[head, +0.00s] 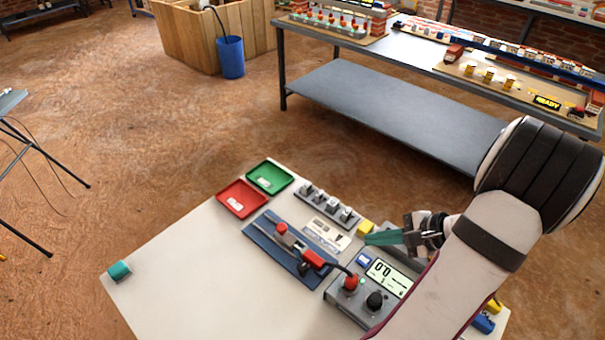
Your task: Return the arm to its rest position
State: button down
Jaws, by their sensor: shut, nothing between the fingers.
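My arm comes in from the right side of the head view, over the right part of a white table (190,290). My gripper (369,239) has teal fingers that point left and are shut with nothing between them. It is above the table near a small yellow block (365,227). My forearm hides part of the table's right side. No rest position is marked in view.
A grey meter box (345,305) with a display and a black knob stands below my gripper. A blue mat (262,238) holds a red-and-grey tool. Red (240,212) and green (270,190) trays lie at the back. A teal cylinder (119,271) is at the left corner.

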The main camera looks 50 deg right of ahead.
jog(key=w+a+r+n+g+y, duration=0.25)
jog(key=w+a+r+n, duration=0.2)
jog(key=a, duration=0.55)
jog(key=w+a+r+n+g+y, duration=0.1)
jog(key=w+a+r+n+g, duration=0.35)
jog(key=a, duration=0.65)
jog(key=s+a+n+g+h, duration=0.1)
jog(key=s+a+n+h, duration=0.1)
jog(key=s+a+n, duration=0.2)
jog(key=s+a+r+n+g+h, duration=0.1)
jog(key=s+a+n, duration=0.3)
jog(key=a, duration=0.6)
jog(key=shift+s+r+n+h, duration=0.15)
jog(key=shift+s+n+h, duration=0.15)
jog(key=shift+n, duration=0.7)
